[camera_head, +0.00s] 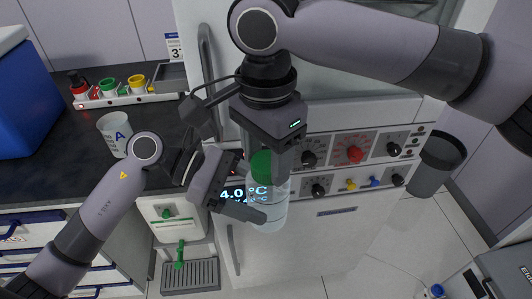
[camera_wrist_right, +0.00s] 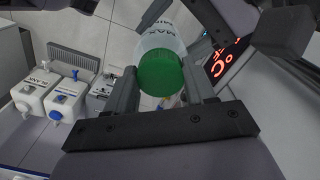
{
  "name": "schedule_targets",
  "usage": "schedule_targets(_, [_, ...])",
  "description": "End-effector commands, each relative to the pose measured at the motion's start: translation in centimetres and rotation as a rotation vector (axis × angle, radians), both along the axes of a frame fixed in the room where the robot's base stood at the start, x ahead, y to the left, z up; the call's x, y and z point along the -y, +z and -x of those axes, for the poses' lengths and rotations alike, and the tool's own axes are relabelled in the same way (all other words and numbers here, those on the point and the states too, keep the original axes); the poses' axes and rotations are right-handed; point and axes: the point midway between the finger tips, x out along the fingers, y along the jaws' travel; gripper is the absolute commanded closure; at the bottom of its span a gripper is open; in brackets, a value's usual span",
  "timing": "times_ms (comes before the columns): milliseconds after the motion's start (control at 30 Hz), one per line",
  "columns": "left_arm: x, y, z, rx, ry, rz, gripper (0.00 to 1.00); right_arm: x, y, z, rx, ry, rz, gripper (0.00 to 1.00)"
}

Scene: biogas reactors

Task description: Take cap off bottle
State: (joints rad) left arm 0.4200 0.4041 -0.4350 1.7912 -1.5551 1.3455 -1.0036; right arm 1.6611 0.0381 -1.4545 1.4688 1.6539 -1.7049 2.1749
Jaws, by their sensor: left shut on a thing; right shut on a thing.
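A clear bottle (camera_head: 272,212) with a green cap (camera_head: 261,166) at its top is held upright in front of the white cabinet. My left gripper (camera_head: 250,188) comes in from the left and is shut on the bottle's body. My right gripper (camera_head: 264,152) points down from above and is shut on the cap. In the right wrist view, the cap (camera_wrist_right: 162,74) sits between the two fingers, with the bottle (camera_wrist_right: 156,40) beyond it. The cap is at the bottle's mouth; whether it is still threaded on cannot be told.
The white cabinet (camera_head: 340,215) with a knob panel (camera_head: 350,152) stands close behind the grippers. A dark counter (camera_head: 60,165) at left holds a white cup (camera_head: 115,133), a blue bin (camera_head: 22,85) and a rack of coloured caps (camera_head: 125,96). A grey cup-shaped container (camera_head: 432,165) is at right.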

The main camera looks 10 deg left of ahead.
Motion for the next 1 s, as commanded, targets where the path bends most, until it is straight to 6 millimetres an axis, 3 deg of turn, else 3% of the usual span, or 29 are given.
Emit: schedule_targets(1000, [0.58,0.15,0.67,0.004,-0.027,0.007,1.00,0.27,0.33,0.03,0.014,1.685,-0.016,0.83])
